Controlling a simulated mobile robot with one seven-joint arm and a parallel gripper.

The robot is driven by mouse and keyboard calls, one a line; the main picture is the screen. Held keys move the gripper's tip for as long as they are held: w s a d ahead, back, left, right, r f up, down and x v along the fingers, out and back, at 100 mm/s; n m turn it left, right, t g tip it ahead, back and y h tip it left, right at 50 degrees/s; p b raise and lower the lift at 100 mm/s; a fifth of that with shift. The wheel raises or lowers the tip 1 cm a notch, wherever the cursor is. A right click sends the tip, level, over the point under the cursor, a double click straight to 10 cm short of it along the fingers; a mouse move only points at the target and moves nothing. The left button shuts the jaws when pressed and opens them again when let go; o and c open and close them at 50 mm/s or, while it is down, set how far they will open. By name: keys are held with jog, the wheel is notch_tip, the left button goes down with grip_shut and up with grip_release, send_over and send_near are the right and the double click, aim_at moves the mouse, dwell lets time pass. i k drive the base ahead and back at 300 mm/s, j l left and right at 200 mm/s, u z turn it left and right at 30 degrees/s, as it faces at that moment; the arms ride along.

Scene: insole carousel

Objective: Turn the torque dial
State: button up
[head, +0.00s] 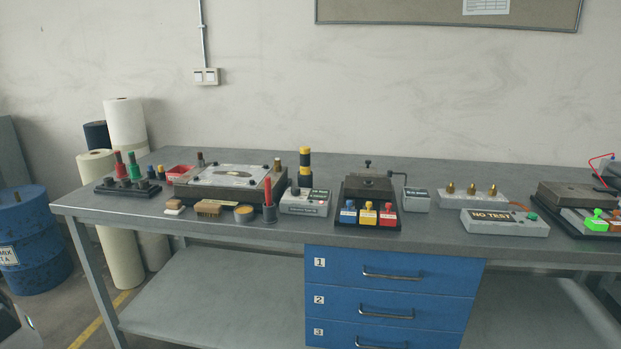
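I cannot make out for sure which thing is the torque dial; the labels are mostly too small to read. A grey box (305,203) with small dark parts and a label stands mid-bench, in front of a black-and-yellow stack (305,166). A smaller grey labelled box (417,199) stands to the right of a dark fixture (368,188) with a crank handle. A grey box (503,228) farther right carries a "NO TEST" plate and a green knob or button. My gripper is not in view.
The grey workbench (440,236) spans the view, with blue numbered drawers (390,272) below. Red, yellow and blue blocks (368,214) sit at the crank fixture's front. A carousel-like plate fixture (228,182) and bottles stand left.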

aim_at(295, 191)
jog(key=i+j+z, duration=0.35)
jog(key=i+j, duration=0.15)
jog(key=j, duration=0.15)
jog(key=i+j+z, duration=0.2)
jog(key=j, duration=0.2)
jog(key=i+j+z, duration=0.2)
jog(key=j, duration=0.2)
jog(key=i, duration=0.5)
